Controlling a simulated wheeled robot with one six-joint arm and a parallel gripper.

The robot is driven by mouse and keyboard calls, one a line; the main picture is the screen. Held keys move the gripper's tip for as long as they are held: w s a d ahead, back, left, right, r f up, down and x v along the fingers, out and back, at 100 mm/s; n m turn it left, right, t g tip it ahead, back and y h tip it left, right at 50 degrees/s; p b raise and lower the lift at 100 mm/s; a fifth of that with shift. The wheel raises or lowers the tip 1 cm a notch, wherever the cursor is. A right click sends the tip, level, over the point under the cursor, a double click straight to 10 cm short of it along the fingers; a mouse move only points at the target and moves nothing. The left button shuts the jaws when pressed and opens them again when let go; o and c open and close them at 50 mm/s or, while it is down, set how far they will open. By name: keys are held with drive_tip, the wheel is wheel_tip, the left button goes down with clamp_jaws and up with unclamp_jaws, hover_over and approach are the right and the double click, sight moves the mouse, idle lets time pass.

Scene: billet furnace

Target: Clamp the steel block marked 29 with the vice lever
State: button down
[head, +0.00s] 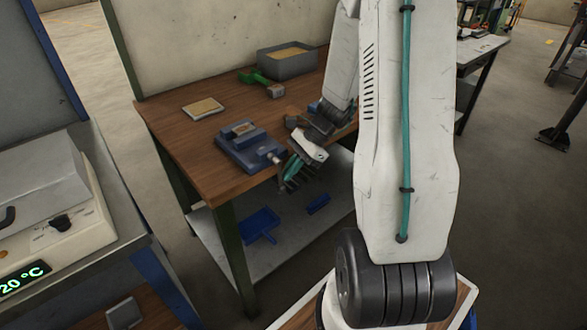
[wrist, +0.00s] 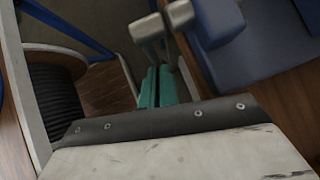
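The blue-grey vice (head: 250,150) sits near the front edge of the wooden workbench. A small tan-topped block (head: 243,128) lies on it, between the jaws as far as I can tell; no number is readable. The pale end of the vice lever (head: 274,158) shows at the vice's front right. My gripper (head: 291,172), with teal fingers, points down beside the lever end, off the bench's front edge. In the wrist view the teal fingers (wrist: 158,88) are close together below two pale metal pieces, with the blue vice (wrist: 250,45) at upper right. Whether they grip the lever is unclear.
On the workbench (head: 180,125) are a flat tan-topped tray (head: 203,108), a green-handled tool (head: 258,81) and a grey bin (head: 288,62). Blue items, including a dustpan-like one (head: 262,224), lie on the lower shelf. A machine with a temperature display (head: 22,280) stands at left.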

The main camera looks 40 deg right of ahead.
drive_tip(key=shift+s+a+f, duration=0.15)
drive_tip(key=shift+s+a, duration=0.05)
drive_tip(key=shift+a, duration=0.15)
drive_tip(key=s+d+r, duration=0.2)
drive_tip(key=d+r, duration=0.5)
drive_tip(key=d, duration=0.4)
drive_tip(key=shift+d+r, duration=0.15)
drive_tip(key=shift+r, duration=0.2)
